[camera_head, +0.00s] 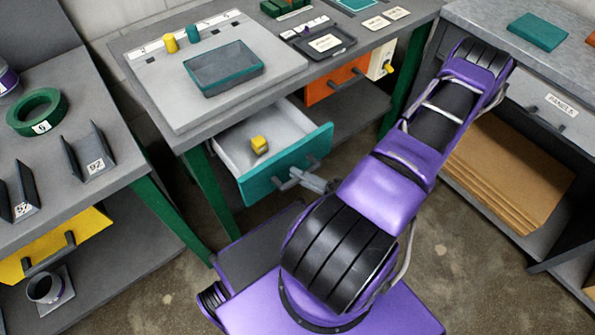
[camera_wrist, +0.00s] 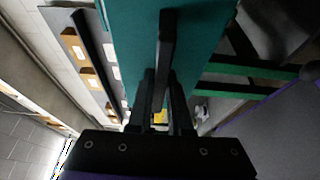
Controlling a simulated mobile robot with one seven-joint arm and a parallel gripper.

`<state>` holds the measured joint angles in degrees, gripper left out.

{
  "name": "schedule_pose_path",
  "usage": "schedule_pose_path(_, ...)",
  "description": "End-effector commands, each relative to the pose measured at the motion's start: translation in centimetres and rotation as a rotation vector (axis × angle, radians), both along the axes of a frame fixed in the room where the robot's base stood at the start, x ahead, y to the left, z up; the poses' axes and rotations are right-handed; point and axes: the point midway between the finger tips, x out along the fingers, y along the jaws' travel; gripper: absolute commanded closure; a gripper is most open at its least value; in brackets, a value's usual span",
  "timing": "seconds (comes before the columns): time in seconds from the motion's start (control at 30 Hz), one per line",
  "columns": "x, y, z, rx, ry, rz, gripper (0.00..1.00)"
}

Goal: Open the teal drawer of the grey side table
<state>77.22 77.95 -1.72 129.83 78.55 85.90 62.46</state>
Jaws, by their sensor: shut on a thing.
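The teal drawer (camera_head: 262,181) of the grey side table (camera_head: 172,112) is pulled out. Its pale inside shows, with a small yellow block (camera_head: 259,145) in it. My gripper (camera_head: 296,178) is at the drawer's front and shut on its dark bar handle. In the wrist view the teal front (camera_wrist: 125,30) fills the upper middle, and the handle (camera_wrist: 167,38) runs down between the fingers of my gripper (camera_wrist: 164,82). In the head view the fingers hide part of the handle.
An orange drawer (camera_head: 336,84) sits shut to the right under the same top. A teal-rimmed tray (camera_head: 222,70) stands on that top. A left bench (camera_head: 100,205) has a yellow drawer (camera_head: 60,245). A right cabinet (camera_head: 500,60) stands close to my arm.

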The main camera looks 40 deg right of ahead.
Motion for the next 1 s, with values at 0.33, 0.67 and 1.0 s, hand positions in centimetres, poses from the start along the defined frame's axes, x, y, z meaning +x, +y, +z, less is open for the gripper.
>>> schedule_pose_path(0.33, 0.0, 0.0, 0.0, 0.000, -0.001, 0.000, 0.59)
schedule_pose_path(0.67, 0.0, 0.0, 0.0, 0.000, 0.000, 0.000, 0.53)
schedule_pose_path(1.0, -1.5, -0.8, 0.0, 0.000, 0.001, -0.003, 0.53)
